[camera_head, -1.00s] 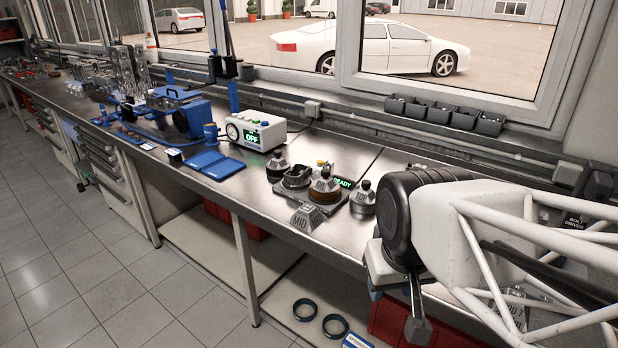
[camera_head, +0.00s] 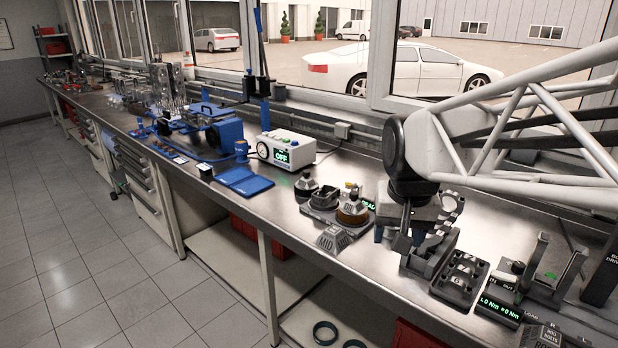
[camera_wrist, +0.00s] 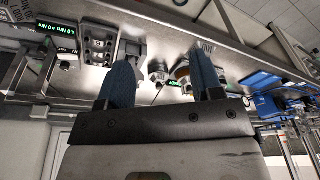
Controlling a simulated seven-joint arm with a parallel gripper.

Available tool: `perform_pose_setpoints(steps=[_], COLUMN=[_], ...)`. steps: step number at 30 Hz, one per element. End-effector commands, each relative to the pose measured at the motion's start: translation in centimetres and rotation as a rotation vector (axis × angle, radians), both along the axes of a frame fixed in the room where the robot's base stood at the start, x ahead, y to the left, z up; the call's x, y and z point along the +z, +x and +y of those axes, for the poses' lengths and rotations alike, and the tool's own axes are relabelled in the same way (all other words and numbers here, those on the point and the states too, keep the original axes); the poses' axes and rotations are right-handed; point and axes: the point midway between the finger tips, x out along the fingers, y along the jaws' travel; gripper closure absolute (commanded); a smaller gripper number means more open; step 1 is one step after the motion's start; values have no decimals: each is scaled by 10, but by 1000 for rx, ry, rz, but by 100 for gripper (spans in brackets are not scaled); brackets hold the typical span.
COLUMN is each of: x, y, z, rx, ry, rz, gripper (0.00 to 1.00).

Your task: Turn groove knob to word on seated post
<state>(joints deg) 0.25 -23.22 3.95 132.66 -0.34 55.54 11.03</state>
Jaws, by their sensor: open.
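A dark station base (camera_head: 308,219) sits on the bench with a green lit display (camera_head: 370,204) partly hidden by my arm. On it are a dark post with a black top (camera_head: 305,186), a dark ring-shaped seat (camera_head: 324,198) and a brown-banded knob (camera_head: 352,213) with lettering too small to read surely. A grey block marked MID (camera_head: 334,240) lies at its front edge. My gripper (camera_head: 400,240) is open, right of the station and apart from the knob. In the wrist view its blue-padded fingers (camera_wrist: 163,80) are spread, with the display and banded knob beyond. The knob's groove is not clear.
A black tray with holes (camera_head: 460,277) and a torque readout (camera_head: 497,309) stand right of my gripper. A white box reading OFF (camera_head: 287,147) and a blue flat case (camera_head: 245,181) lie to the left. Bare bench lies between the blue case and the station.

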Motion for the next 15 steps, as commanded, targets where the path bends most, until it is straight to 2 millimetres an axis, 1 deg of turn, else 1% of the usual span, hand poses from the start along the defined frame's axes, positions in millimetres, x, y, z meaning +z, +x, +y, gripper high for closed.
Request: perform_pose_setpoints(steps=[1,8,9,15], x=[3,13,15,19], y=[14,69,79,129], z=[0,1,1,2], rx=[-14,-80,-93,-152], ry=[3,17,20,31], rz=[5,22,24,37], gripper=[40,40,40,40])
